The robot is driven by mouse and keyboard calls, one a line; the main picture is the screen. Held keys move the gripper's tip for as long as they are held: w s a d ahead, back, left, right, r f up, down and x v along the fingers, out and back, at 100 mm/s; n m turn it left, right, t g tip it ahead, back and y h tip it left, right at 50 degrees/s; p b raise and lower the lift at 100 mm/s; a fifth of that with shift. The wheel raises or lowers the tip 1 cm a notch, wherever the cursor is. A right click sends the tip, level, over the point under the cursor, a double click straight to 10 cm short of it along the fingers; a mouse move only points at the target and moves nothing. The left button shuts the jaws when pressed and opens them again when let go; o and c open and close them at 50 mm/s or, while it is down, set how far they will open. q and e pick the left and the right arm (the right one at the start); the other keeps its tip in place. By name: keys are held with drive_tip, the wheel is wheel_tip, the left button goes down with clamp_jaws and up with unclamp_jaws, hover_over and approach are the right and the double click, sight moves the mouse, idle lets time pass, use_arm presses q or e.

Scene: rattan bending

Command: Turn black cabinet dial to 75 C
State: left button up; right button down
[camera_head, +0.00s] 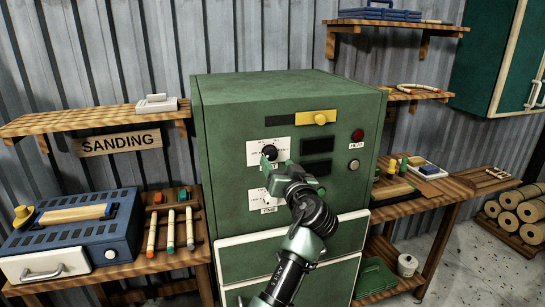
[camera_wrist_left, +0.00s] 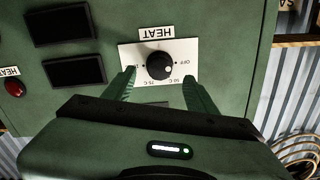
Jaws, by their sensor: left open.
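The black dial (camera_head: 270,152) sits on a white plate on the green cabinet (camera_head: 225,150). In the left wrist view the dial (camera_wrist_left: 161,66) shows upside down under the word HEAT, with OFF, 50 C and 75 C around it. A small pale mark on the dial points to the lower right there, toward the OFF and 50 C side. My left gripper (camera_head: 272,165) is in front of the cabinet at the dial. In the wrist view this gripper (camera_wrist_left: 158,74) is open, its fingers on both sides of the dial; contact cannot be told. My right gripper is not in view.
A second plate with a dial (camera_head: 262,197) is below, partly hidden by my arm. A yellow slider (camera_head: 318,117), dark displays and a red button (camera_head: 357,135) are on the cabinet front. Wooden benches with tools flank the cabinet.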

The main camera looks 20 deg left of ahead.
sight(272, 156)
use_arm(q)
drive_tip(key=x, duration=0.5)
drive_tip(key=shift+w+a, duration=0.15)
drive_tip(key=shift+w, duration=0.05)
drive_tip(key=shift+f, duration=0.1)
clamp_jaws()
